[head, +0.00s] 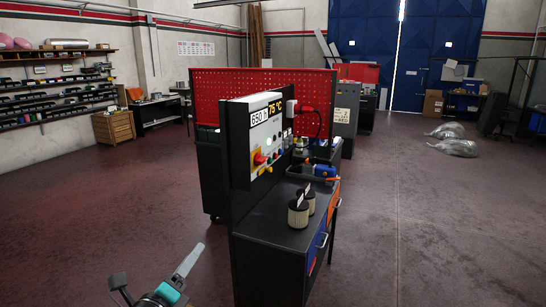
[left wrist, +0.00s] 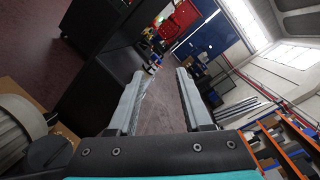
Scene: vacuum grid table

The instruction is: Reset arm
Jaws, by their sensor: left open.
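My left gripper (head: 188,262) is at the bottom left of the head view, over the floor and to the left of the dark workbench. In the left wrist view its two grey fingers (left wrist: 158,85) stand apart with nothing between them, so it is open and empty. My right gripper is in neither view.
The dark workbench (head: 272,250) carries a control panel (head: 266,135), two cylindrical canisters (head: 298,213) and a blue tool (head: 325,170). A red pegboard (head: 215,92) stands behind it. The floor (head: 440,230) to the right is free; plastic-wrapped bundles (head: 457,146) lie farther back.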

